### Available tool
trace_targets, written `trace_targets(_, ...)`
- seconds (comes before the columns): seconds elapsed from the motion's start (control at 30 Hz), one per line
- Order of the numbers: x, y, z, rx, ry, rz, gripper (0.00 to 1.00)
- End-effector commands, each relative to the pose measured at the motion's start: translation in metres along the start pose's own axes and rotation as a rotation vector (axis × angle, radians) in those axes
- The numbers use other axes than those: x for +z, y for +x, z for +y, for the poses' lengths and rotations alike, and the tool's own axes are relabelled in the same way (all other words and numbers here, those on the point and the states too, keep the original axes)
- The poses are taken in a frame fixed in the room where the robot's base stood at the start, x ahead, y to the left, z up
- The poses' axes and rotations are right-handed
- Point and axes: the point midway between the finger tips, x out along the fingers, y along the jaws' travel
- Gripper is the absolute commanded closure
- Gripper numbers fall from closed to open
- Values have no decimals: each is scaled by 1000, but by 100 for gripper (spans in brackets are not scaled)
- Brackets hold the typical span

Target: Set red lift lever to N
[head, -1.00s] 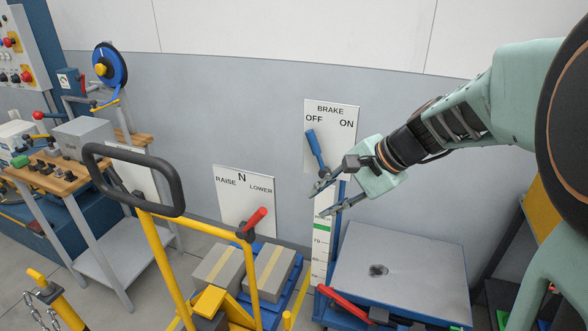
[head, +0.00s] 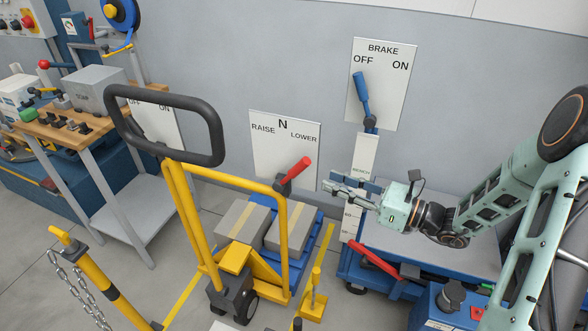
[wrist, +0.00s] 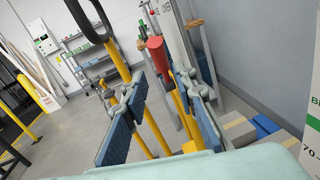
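The red lift lever (head: 293,174) is on the yellow pallet truck (head: 178,215), its red handle tilted up and right, toward the LOWER side of the RAISE-N-LOWER sign (head: 270,160) behind it. My gripper (head: 334,186) is to the right of the lever, fingers pointing left toward it, apart from it in the head view. In the wrist view my gripper (wrist: 160,82) has its fingers spread, and the red handle (wrist: 156,54) shows in the gap between them, seemingly beyond the tips. Nothing is held.
The truck's black loop handle (head: 112,128) rises left of the lever. Boxes (head: 243,219) lie behind the truck. A BRAKE sign (head: 390,62) with a blue lever (head: 361,92) is on the wall. A blue-framed lift table (head: 430,247) stands below my arm.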

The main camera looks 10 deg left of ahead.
Motion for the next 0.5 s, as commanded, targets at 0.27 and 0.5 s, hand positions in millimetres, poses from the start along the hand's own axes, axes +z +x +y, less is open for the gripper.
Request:
trace_targets(0.27, 1, 43, 1, 5, -1, -2, 74)
trace_targets(0.5, 0, 85, 1, 3, -1, 0, 74)
